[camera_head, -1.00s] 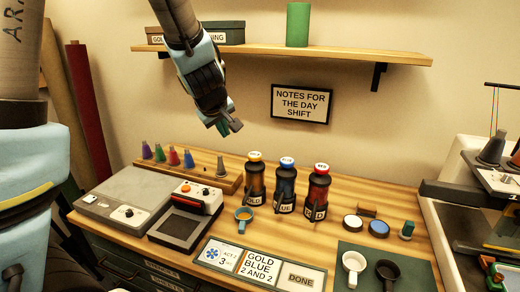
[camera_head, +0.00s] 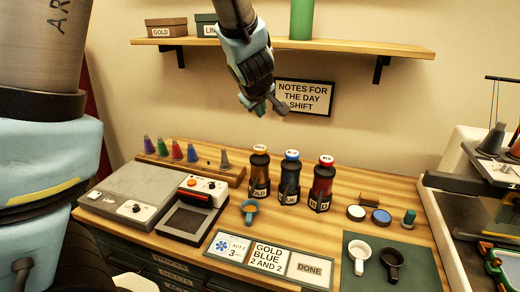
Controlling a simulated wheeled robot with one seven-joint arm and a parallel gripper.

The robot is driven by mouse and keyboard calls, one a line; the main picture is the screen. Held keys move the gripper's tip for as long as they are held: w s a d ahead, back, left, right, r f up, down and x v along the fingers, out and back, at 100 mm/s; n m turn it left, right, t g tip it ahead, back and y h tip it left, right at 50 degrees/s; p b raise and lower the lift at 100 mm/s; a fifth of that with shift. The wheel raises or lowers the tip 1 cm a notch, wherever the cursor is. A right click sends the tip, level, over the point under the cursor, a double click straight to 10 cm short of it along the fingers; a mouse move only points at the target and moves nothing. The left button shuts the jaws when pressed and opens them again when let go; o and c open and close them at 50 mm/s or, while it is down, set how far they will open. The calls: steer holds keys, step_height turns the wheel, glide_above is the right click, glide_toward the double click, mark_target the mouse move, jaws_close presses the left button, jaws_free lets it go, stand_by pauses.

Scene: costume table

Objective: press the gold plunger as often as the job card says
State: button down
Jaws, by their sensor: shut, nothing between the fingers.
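The gold-topped dark bottle (camera_head: 259,172) stands at the left of a row of three on the table. Its orange-gold plunger (camera_head: 260,148) is on top. The blue-topped bottle (camera_head: 290,180) and the red-topped bottle (camera_head: 322,183) stand to its right. The job card (camera_head: 266,258) at the table's front reads "GOLD BLUE 2 AND 2".
A grey scale (camera_head: 140,195) and thread cones are at left. A shelf (camera_head: 330,47) runs along the wall above.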

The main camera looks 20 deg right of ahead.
steer(key=b, duration=0.8)
glide_toward(261, 147)
steer(key=shift+w+d+f, duration=0.45)
steer(key=shift+w+d, duration=0.05)
steer(key=shift+w, duration=0.25)
steer(key=shift+w+d+f, duration=0.45)
steer(key=shift+w, duration=0.35)
steer(key=shift+w+d+f, duration=0.5)
steer(key=shift+w, duration=0.25)
steer(key=shift+f, duration=0.1)
steer(key=shift+f+b, duration=0.3)
steer(key=shift+f+b, duration=0.75)
steer(key=shift+f, duration=0.1)
steer(key=shift+r, duration=0.1)
stand_by(0.4)
steer(key=shift+r+p, duration=1.15)
steer(key=shift+p, duration=0.2)
step_height(261, 147, up, 5)
steer(key=p, duration=0.5)
steer(key=shift+r, duration=0.1)
